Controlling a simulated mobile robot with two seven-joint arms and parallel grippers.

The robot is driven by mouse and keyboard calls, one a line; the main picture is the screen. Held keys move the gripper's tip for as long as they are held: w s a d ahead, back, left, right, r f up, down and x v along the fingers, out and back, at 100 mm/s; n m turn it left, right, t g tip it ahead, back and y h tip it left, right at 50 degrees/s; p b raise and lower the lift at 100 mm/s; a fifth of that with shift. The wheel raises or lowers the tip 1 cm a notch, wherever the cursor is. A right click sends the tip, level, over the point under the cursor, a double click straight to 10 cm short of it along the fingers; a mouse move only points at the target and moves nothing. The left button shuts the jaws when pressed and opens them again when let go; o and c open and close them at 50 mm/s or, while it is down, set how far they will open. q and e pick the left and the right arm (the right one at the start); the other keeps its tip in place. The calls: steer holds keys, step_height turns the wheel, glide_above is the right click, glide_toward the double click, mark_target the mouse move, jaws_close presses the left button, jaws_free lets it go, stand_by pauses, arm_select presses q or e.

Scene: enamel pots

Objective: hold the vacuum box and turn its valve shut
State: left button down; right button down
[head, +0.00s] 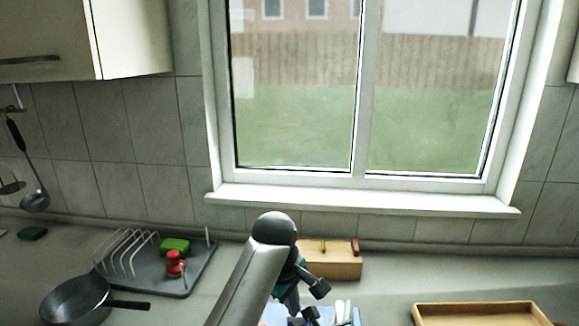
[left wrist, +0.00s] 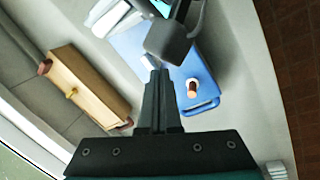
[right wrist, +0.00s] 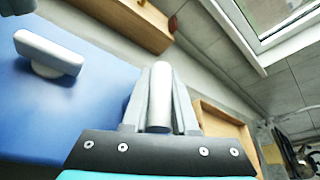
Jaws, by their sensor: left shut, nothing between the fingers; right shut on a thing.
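The vacuum box appears as a blue body in the left wrist view (left wrist: 208,75) and fills the left of the right wrist view (right wrist: 60,105). A pale bar on a short stem, seemingly the valve (right wrist: 48,52), stands on its blue face. My right gripper (right wrist: 160,75) is shut around a light grey rounded part at the box's edge, seemingly its handle. My left gripper (left wrist: 155,72) is shut and empty, its tips above the box, apart from the valve as far as I can tell. In the head view my left arm hides most of the box.
A wooden box (head: 335,265) with small items stands behind the work area. A dish rack (head: 200,262) with a red jar and a pan (head: 75,300) are at left. A wooden tray (head: 480,312) lies at right. Counter between is clear.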

mark_target(288, 317)
arm_select(q)
steer(key=shift+w+a+f, duration=0.3)
steer(key=shift+a+f, duration=0.15)
steer(key=shift+f, duration=0.55)
steer(key=shift+w+a+f, duration=0.25)
steer(key=shift+a+f, duration=0.2)
steer(key=shift+f, duration=0.6)
steer(key=shift+w+a+f, duration=0.3)
steer(key=shift+a+f, duration=0.15)
steer(key=shift+f, duration=0.55)
steer(key=shift+w+d, duration=0.3)
steer(key=shift+d, duration=0.3)
steer(key=shift+s+d, duration=0.2)
steer(key=shift+s+d, duration=0.2)
steer(key=shift+s, duration=0.05)
steer(key=shift+s+d, duration=0.1)
steer(key=shift+s, duration=0.05)
steer(key=shift+s+d, duration=0.15)
steer(key=shift+d, duration=0.25)
steer(key=shift+s, duration=0.15)
